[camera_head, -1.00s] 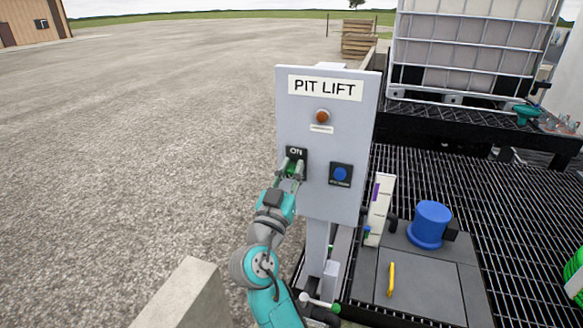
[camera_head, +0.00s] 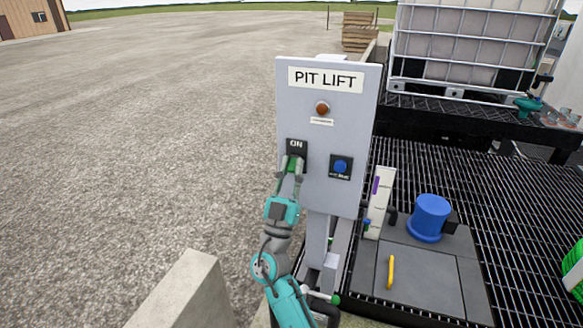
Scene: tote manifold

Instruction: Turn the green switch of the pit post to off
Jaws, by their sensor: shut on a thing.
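The pit post carries a grey panel (camera_head: 341,135) labelled "PIT LIFT". On its left side is a black plate (camera_head: 297,146) marked "ON" at the top. The green switch (camera_head: 292,163) sits on this plate, partly hidden by my gripper. My gripper (camera_head: 292,167) is at the plate from below, with its fingers shut on the green switch. The lower part of the plate and any marking there are hidden. Which way the switch points cannot be told clearly.
A blue button (camera_head: 341,166) is on the panel to the right, and a brown-orange lamp (camera_head: 322,108) is above. A concrete block (camera_head: 187,293) stands at the lower left. Black grating, a blue motor (camera_head: 430,217) and a caged tank (camera_head: 470,45) are to the right. Open gravel lies left.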

